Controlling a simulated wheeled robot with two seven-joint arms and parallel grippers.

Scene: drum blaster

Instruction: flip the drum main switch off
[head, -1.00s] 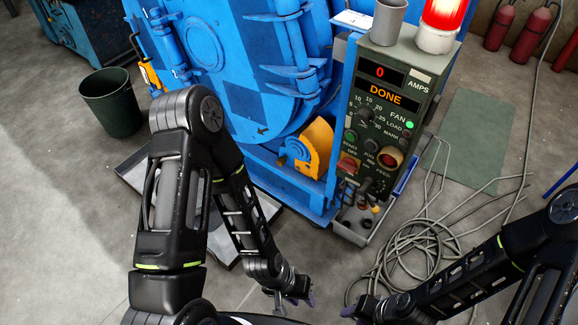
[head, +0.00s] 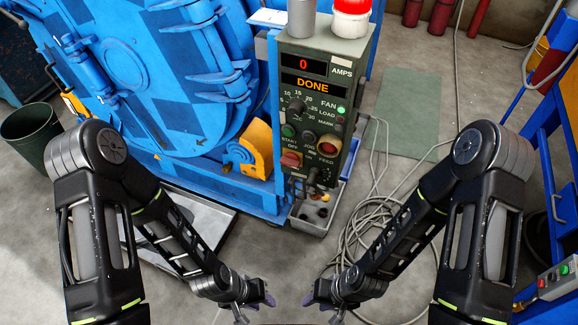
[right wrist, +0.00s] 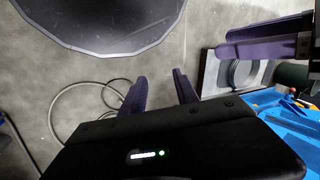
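The drum blaster's green control panel (head: 318,110) stands upright beside the blue drum machine (head: 165,75). Its display reads 0 AMPS and DONE.
A green bin (head: 30,135) stands at left and a blue frame (head: 540,150) at right. Free space lies between my arms and the panel.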

